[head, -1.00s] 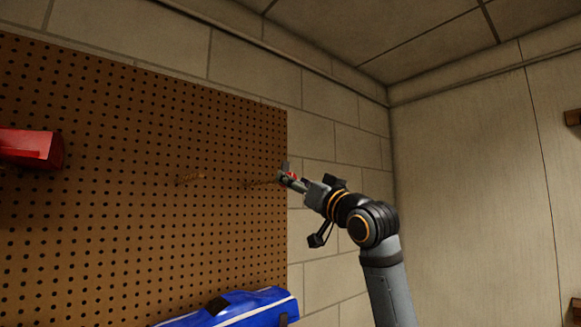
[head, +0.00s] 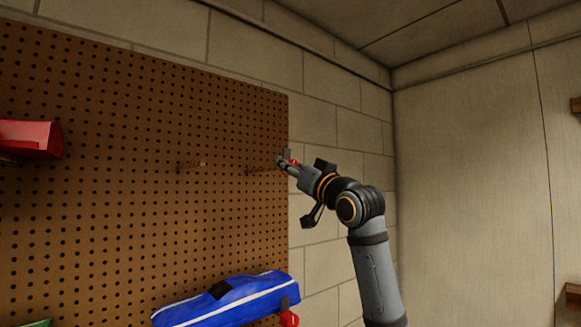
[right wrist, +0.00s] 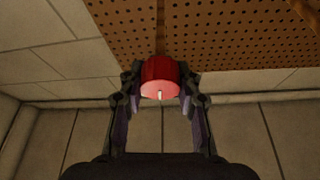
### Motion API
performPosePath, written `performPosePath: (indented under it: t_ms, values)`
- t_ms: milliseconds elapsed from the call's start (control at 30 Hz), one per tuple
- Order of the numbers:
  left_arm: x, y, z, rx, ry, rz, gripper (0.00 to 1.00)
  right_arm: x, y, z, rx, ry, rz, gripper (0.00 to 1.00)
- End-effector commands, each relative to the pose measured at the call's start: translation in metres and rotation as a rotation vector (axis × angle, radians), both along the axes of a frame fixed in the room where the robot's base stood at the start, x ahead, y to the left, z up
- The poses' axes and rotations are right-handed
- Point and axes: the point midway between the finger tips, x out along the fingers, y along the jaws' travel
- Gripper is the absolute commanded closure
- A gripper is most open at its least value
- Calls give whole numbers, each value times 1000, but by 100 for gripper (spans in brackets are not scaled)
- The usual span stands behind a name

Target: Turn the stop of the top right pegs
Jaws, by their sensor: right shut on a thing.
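The brown pegboard (head: 150,130) carries two thin pegs high on its right part. One peg (head: 190,165) sticks out bare. The other peg (head: 262,171) is nearer the board's right edge and runs to my right gripper (head: 288,163). That gripper is shut on a red round stop (right wrist: 160,78), seen between its two fingers in the right wrist view. The stop is in line with the wooden peg (right wrist: 160,32) behind it and has a small pale tip at its centre. I cannot tell how the stop is turned. My left gripper is out of view.
A blue car body (head: 228,300) with a white stripe hangs lower on the board, with a red ball-like piece (head: 289,319) beside it. A red body (head: 30,139) is at the left. Bare block wall lies right of the board.

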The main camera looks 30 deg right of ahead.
Motion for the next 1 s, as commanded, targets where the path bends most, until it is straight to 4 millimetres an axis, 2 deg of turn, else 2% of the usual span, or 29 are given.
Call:
performPosePath:
  t_ms: [200,467,500,633,667,1000]
  values:
    - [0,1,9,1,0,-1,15,0,0,1,-138,-9,0,98]
    - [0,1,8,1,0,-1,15,0,0,0,-150,-12,0,98]
    - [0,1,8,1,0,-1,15,0,0,0,-150,-12,0,64]
    - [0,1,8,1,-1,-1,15,0,1,0,-149,-12,0,47]
    - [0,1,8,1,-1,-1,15,0,0,0,-149,-12,0,43]
    - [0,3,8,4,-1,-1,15,-2,-1,-1,-149,-12,-2,43]
